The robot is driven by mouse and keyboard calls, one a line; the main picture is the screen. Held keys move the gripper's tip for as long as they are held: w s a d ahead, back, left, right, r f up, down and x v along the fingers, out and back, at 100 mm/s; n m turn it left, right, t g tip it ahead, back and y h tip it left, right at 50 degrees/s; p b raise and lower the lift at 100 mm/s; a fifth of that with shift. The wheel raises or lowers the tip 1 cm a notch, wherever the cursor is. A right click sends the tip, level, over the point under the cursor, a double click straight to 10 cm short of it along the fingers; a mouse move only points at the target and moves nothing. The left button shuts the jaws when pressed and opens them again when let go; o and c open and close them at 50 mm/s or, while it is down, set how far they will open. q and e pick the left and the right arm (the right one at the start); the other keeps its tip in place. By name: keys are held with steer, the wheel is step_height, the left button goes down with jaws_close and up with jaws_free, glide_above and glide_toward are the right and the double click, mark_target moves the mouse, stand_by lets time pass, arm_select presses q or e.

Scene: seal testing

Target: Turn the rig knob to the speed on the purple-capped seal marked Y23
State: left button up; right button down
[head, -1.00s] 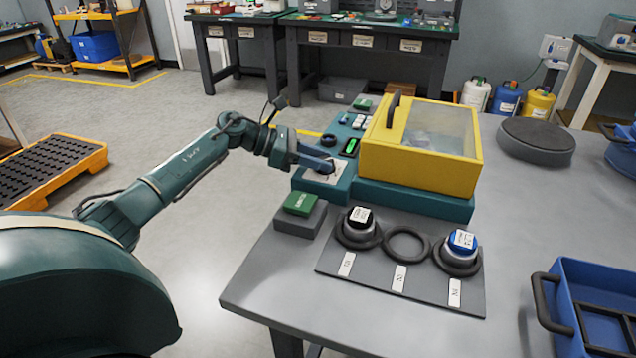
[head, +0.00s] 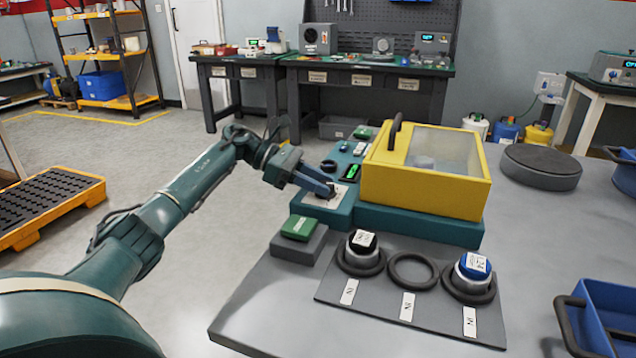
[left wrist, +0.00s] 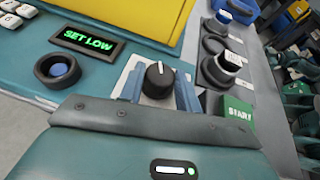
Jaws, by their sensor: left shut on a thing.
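The rig knob (left wrist: 158,80), black with a white pointer line, sits on a pale plate on the teal rig panel. My left gripper (head: 329,190) is at that plate; in the left wrist view its blue fingers (left wrist: 160,92) stand on both sides of the knob, shut on it. The pointer aims towards the top of the wrist picture. The green display (left wrist: 88,40) reads SET LOW. A pale thing (head: 425,162) shows dimly behind the clear window of the yellow guard (head: 390,180); I cannot make out its cap or marking. My right gripper is not in view.
A green START button (head: 298,227) stands at the rig's front. A grey mat (head: 430,322) holds a black-capped seal (head: 362,243), an empty ring (head: 412,270) and a blue-capped seal (head: 474,267). A blue tray (head: 600,310) is at the right.

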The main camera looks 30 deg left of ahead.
arm_select(q)
steer(key=o, duration=1)
steer(key=shift+c, duration=0.2)
steer(key=v, duration=1.3)
steer(key=shift+s, duration=0.1)
